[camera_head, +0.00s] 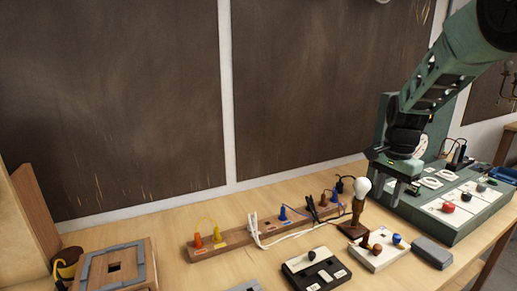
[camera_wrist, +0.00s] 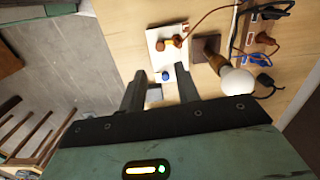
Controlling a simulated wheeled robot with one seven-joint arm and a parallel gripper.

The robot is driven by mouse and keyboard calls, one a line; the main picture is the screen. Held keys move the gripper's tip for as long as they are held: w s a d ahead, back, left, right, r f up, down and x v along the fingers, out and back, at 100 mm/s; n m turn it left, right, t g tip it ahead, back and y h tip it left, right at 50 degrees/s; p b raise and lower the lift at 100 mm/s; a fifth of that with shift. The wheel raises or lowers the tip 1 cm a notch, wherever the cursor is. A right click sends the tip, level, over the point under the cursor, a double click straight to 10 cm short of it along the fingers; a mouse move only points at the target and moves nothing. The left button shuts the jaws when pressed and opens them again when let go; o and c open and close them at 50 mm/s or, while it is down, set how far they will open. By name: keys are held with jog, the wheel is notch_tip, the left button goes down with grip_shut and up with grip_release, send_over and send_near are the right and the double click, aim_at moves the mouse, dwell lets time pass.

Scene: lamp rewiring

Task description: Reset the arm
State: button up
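My gripper (camera_head: 393,190) hangs below my green arm at the right side of the bench in the head view. In the wrist view my gripper (camera_wrist: 161,74) has its two dark fingers apart, with nothing held between them. A blue knob on a white board (camera_wrist: 158,58) shows beyond the gap, on the bench below. The lamp, with a white bulb (camera_head: 361,187) on a wooden stem and base, stands upright beside that board. Its bulb (camera_wrist: 237,82) is right of the fingers in the wrist view.
A wooden strip (camera_head: 220,240) with coloured plugs and cables runs along the bench. A black switch box (camera_head: 316,270), a grey block (camera_head: 432,252) and a wooden box (camera_head: 115,267) stand near the front. A green panel unit (camera_head: 455,222) is at right. Bare bench lies behind the strip.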

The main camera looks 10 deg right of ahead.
jog(key=s+a+r+n+y, duration=0.1)
jog(key=s+a+n, duration=0.4)
jog(key=s+a, duration=0.3)
jog(key=s+a+n, duration=0.5)
jog(key=a, duration=0.6)
jog(key=s+a+n, duration=0.2)
jog(key=s+n, duration=0.3)
jog(key=s, duration=0.3)
jog(key=s+a+f+n, duration=0.1)
jog(key=s+a+n, duration=0.2)
jog(key=s+n, duration=0.3)
jog(key=s, duration=0.3)
jog(key=shift+s+a+h, duration=0.2)
jog(key=shift+a+h, duration=0.05)
jog(key=shift+h, duration=0.05)
